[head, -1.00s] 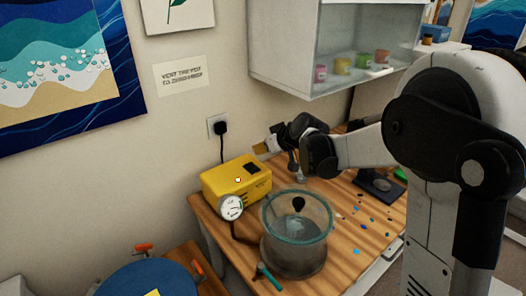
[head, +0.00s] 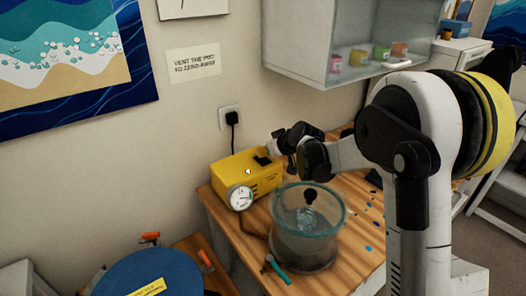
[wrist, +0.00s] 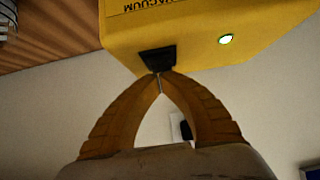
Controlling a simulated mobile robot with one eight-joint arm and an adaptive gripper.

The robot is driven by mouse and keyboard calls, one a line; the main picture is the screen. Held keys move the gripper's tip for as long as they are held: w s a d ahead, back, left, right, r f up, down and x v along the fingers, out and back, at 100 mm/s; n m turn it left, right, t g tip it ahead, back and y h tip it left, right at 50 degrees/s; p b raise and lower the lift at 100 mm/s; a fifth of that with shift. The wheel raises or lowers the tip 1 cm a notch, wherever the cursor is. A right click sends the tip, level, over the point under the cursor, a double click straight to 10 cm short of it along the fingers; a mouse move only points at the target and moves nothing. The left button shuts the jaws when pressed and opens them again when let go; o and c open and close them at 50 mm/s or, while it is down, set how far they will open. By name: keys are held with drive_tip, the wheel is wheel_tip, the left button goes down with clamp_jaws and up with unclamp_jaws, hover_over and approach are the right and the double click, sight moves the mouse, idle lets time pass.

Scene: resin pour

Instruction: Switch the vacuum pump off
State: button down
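The yellow vacuum pump (head: 230,168) stands on the wooden bench against the wall, with a round dial gauge (head: 241,197) at its front left. Its black switch (wrist: 157,60) shows in the wrist view at the edge of the yellow case, and a small lit whitish-green lamp (wrist: 226,39) is beside it. My gripper (wrist: 160,76) has its two tan fingertips together, with nothing visible between them. The tips are at the switch, touching or very nearly so. In the head view my gripper (head: 270,153) is at the pump's right end, and its tips are hard to make out.
A glass vacuum chamber (head: 300,232) with a black knob stands in front of the pump. A teal-handled valve (head: 279,270) is at its front. A wall cabinet (head: 310,62) hangs above the bench. A black plug (head: 232,118) sits in the wall socket. A blue drum (head: 150,278) is at lower left.

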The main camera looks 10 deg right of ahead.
sight(263, 158)
drive_tip(key=shift+w+a+f, duration=0.1)
drive_tip(key=shift+w+f, duration=0.1)
drive_tip(key=shift+f, duration=0.25)
drive_tip(key=shift+s, duration=0.2)
drive_tip(key=shift+s+d+r, duration=0.2)
drive_tip(key=shift+s+d, duration=0.15)
drive_tip(key=shift+s, duration=0.2)
drive_tip(key=r+p, duration=0.2)
drive_tip(key=r, duration=0.1)
drive_tip(key=r+p, duration=0.1)
drive_tip(key=r, duration=0.1)
drive_tip(key=shift+w+a+p, duration=0.25)
drive_tip(key=shift+p, duration=0.05)
drive_tip(key=w+r+p+v, duration=0.1)
drive_tip(key=p+v, duration=0.1)
drive_tip(key=v, duration=0.7)
drive_tip(key=shift+s+r, duration=0.15)
drive_tip(key=shift+a, duration=0.1)
